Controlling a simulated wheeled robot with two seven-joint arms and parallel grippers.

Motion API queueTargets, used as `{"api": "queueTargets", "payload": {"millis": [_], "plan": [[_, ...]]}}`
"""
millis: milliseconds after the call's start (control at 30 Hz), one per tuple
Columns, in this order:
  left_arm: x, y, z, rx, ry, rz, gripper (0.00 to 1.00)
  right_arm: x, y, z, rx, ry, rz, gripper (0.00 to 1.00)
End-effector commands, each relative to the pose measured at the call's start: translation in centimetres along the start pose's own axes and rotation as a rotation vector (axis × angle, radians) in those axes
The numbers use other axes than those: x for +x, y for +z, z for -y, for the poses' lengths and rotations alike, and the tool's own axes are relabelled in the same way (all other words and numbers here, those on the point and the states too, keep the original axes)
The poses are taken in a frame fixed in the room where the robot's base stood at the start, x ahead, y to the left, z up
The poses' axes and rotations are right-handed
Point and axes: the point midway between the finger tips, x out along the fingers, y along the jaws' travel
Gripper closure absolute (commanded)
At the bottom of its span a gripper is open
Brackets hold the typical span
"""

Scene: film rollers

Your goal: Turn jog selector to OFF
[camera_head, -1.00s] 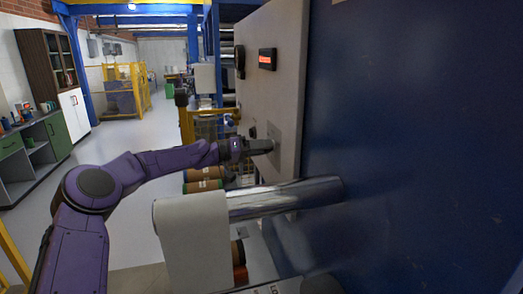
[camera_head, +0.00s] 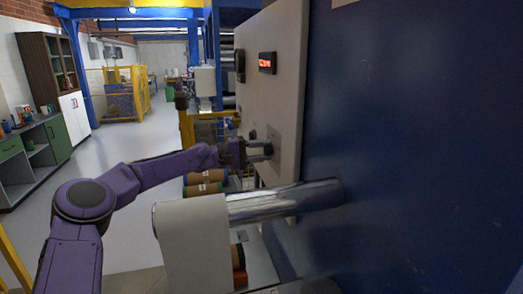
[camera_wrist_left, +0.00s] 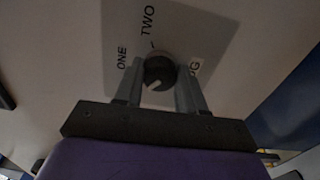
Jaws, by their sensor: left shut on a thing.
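The selector is a round dark knob (camera_wrist_left: 159,73) with a pale mark, on a light label plate (camera_wrist_left: 190,35) in the left wrist view. The plate reads "ONE" and "TWO"; another word to the right is partly hidden by a finger. My left gripper (camera_wrist_left: 159,68) is shut on the knob, one finger on each side of it. In the head view the left gripper (camera_head: 267,151) reaches the grey panel (camera_head: 283,95) from the left, and its fingers hide most of the knob. My right gripper is not in view.
A red-lit display (camera_head: 267,62) sits higher on the panel. A shiny metal roller (camera_head: 285,201) and a white roll (camera_head: 192,243) lie below my left arm. A blue machine wall (camera_head: 420,150) fills the right. Open floor (camera_head: 125,150) lies to the left.

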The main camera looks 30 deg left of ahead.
Motion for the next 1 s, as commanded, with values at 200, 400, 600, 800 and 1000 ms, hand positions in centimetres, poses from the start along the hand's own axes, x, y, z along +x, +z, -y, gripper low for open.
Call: {"api": "queueTargets", "payload": {"millis": [200, 400, 600, 800, 1000], "plan": [[0.06, 0.05, -0.11, -0.082, 0.001, 0.001, 0.91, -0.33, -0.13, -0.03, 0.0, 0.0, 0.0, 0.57], [0.07, 0.06, -0.1, -0.114, 0.001, 0.001, 0.91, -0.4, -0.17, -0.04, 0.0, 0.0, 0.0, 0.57], [0.07, 0.05, -0.09, -0.121, 0.001, 0.001, 0.91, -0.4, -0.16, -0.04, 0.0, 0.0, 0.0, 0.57], [0.07, 0.05, -0.09, -0.121, 0.001, 0.001, 0.91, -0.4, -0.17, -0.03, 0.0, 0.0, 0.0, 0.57], [0.05, 0.04, -0.07, -0.12, 0.001, 0.001, 0.35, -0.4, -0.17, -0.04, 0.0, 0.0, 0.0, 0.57]]}}
